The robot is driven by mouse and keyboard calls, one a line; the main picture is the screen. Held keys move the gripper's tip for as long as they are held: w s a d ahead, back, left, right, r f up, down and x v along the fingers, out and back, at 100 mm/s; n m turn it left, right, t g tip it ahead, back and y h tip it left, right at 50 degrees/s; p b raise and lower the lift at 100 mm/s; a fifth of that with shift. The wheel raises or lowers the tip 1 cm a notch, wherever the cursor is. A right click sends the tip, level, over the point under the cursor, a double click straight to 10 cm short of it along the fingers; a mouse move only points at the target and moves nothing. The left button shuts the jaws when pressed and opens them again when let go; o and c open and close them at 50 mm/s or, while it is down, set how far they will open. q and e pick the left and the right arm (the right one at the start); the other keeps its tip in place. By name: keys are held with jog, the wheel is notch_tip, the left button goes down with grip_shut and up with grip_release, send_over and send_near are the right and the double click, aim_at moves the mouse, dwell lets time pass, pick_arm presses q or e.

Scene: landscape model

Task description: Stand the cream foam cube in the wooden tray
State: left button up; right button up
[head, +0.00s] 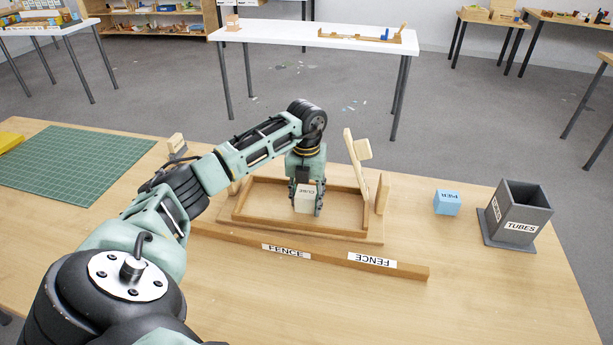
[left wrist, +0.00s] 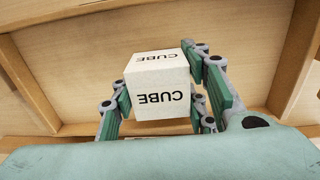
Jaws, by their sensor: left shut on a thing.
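The cream foam cube (head: 306,199), labelled CUBE, is between the fingers of my left gripper (head: 307,205). In the left wrist view the cube (left wrist: 160,85) shows two labelled faces, with green-padded fingers (left wrist: 165,100) on both sides of it. The gripper is shut on it. The wooden tray (head: 258,227) is a shallow framed box on the table, and the cube is within its outline, over its floor. I cannot tell whether the cube touches the floor. My right gripper is not in view.
A long wooden bar labelled FENCE (head: 330,257) lies in front of the tray. Upright wooden pieces (head: 356,160) stand at the tray's right end. A blue foam block (head: 447,202) and a grey TUBES bin (head: 516,214) stand further right. A green cutting mat (head: 75,165) lies at left.

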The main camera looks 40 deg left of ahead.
aim_at(306, 192)
pick_arm(q)
jog(key=shift+f, duration=0.1)
jog(key=o, duration=0.7)
jog(key=shift+o, duration=0.2)
notch_tip(306, 192, up, 12)
jog(key=shift+r+b, duration=0.2)
jog(key=shift+b, duration=0.4)
jog(key=shift+f, duration=0.1)
